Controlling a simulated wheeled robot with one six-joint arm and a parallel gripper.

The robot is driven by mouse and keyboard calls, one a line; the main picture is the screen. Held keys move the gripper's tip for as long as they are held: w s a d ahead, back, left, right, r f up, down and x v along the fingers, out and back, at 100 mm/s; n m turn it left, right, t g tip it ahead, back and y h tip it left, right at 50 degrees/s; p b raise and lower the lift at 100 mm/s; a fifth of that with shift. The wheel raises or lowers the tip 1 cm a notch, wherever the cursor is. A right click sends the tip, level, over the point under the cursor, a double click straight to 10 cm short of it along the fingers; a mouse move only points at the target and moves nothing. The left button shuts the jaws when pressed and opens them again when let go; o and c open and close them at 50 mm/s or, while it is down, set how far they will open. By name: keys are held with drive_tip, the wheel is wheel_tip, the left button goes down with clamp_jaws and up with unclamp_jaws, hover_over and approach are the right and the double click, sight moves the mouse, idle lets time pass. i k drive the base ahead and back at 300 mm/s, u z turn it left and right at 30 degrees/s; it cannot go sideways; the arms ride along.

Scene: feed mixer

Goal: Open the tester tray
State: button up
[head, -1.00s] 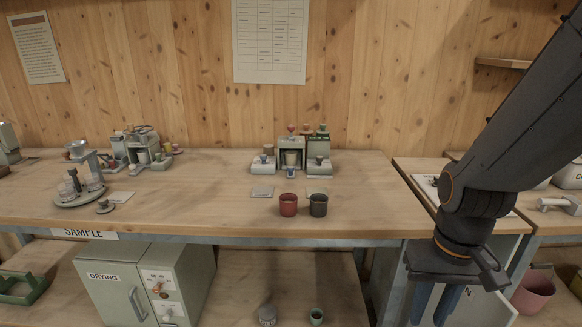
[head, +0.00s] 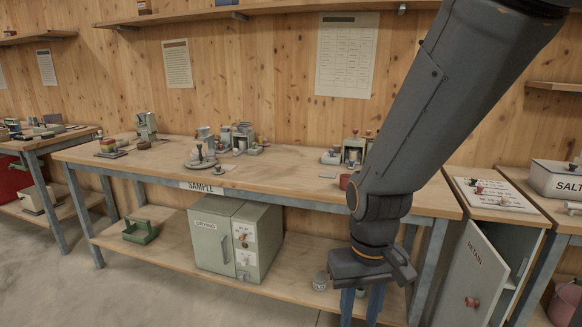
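My gripper (head: 361,305) hangs at the bottom right of centre, with two blue fingers pointing down and a gap between them. Nothing is seen held, though the fingertips reach the picture's lower edge. It appears in front of the sample bench (head: 285,184). A small grey-green device (head: 352,150) with red and green tops stands at the back right of the bench, partly hidden by my arm. A second grey-green device (head: 240,137) stands further left. I cannot tell for sure which one is the tester, and no tray can be clearly made out.
A green drying cabinet (head: 235,238) and a green carrier (head: 140,231) stand on the lower shelf. A retain cabinet (head: 472,275) is at right. Open floor (head: 60,285) lies at front left.

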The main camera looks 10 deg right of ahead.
sight(352, 162)
drive_tip(key=u, duration=0.3)
drive_tip(key=k, duration=0.5)
drive_tip(key=u, duration=0.75)
drive_tip(key=i, duration=1.1)
drive_tip(key=z, duration=0.75)
drive_tip(key=i, duration=0.75)
drive_tip(key=z, duration=0.8)
